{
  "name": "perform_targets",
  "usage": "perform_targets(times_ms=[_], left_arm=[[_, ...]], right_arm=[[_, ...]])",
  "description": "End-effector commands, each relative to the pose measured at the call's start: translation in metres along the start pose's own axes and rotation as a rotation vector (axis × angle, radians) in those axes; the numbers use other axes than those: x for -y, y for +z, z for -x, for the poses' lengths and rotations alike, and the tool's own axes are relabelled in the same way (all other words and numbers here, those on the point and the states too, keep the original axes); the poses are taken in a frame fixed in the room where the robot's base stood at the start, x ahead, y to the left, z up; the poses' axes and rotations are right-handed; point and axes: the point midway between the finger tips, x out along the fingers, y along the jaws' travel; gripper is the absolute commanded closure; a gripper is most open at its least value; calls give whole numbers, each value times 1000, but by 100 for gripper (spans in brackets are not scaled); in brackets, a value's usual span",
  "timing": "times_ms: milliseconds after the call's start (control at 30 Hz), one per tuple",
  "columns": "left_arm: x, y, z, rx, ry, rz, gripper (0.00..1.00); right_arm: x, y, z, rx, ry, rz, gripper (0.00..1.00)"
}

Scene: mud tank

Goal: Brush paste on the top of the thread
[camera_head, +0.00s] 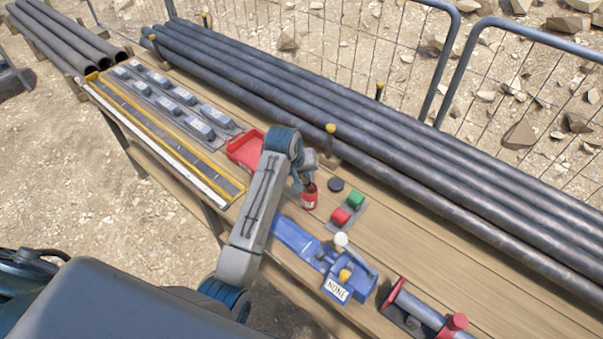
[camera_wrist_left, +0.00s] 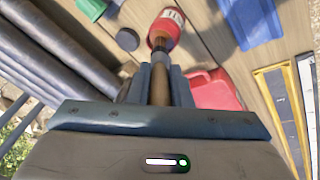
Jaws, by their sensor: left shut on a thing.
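My left gripper (camera_head: 306,166) is above the bench, shut on the brown handle of a brush (camera_wrist_left: 158,88). In the left wrist view the fingers (camera_wrist_left: 158,82) clamp the handle, and its far end meets the mouth of a red can with a white label (camera_wrist_left: 168,26). I cannot tell how deep the bristles are. The can (camera_head: 309,198) stands upright beneath the gripper in the head view. A short pipe (camera_head: 420,313) with red parts lies at the bench's near right end; its thread cannot be made out. My right gripper does not show.
A dark disc (camera_head: 336,184) and a holder with red and green blocks (camera_head: 348,209) sit right of the can. A red tray (camera_head: 245,149) is left, a blue fixture (camera_head: 318,256) in front. Long pipes (camera_head: 400,140) line the back edge.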

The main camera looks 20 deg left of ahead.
Motion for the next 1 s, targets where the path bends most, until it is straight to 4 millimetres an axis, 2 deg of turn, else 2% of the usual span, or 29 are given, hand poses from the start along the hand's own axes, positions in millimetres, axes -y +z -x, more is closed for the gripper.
perform_targets(times_ms=[567,1000], left_arm=[[1,2,-2,6,-3,0,100],[-8,-8,29,2,-1,0,100]], right_arm=[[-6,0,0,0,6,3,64],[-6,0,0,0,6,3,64]])
